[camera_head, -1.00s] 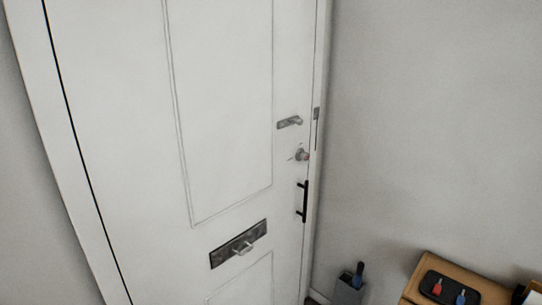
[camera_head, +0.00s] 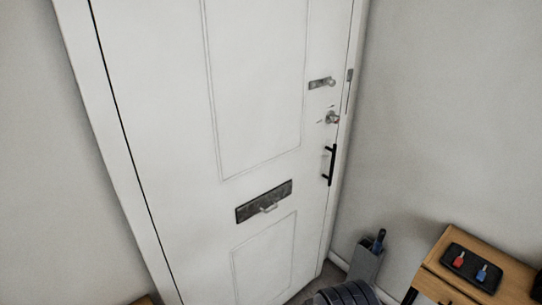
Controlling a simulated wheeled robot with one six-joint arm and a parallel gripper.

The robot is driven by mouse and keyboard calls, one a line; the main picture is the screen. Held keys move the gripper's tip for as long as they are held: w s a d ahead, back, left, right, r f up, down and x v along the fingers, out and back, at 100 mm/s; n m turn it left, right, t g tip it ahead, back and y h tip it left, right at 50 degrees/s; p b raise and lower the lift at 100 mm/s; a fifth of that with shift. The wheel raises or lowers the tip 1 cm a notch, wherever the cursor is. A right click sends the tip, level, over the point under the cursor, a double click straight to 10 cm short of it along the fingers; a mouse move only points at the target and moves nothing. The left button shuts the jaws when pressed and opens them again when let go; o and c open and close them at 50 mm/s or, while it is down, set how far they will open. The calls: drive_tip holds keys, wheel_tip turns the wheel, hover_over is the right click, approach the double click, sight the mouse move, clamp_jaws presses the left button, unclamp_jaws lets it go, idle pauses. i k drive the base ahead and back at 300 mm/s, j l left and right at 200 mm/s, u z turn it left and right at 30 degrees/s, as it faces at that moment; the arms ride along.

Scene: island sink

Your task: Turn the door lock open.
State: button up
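A white door (camera_head: 260,120) fills the middle of the head view and looks shut. A small round metal lock knob (camera_head: 332,117) sits near its right edge, with small dark marks beside it. Above it is a metal plate with a short lever or latch (camera_head: 322,82). It is too small to tell how far either is turned. A black vertical pull handle (camera_head: 329,165) is below the knob. My gripper is not in view, and nothing touches the lock.
A dark letter plate (camera_head: 264,201) is low on the door. At right, a wooden cabinet (camera_head: 500,282) bears a black tray (camera_head: 474,257) with red and blue tags. A grey bin (camera_head: 366,264) stands in the corner. A dark ribbed round shape (camera_head: 345,294) shows at the bottom edge.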

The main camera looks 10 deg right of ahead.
sight(335, 120)
drive_tip(key=i+l+z, duration=0.15)
drive_tip(key=i+l, duration=0.45)
drive_tip(key=i+l+z, duration=0.15)
drive_tip(key=i+l, duration=0.4)
drive_tip(key=i, duration=0.2)
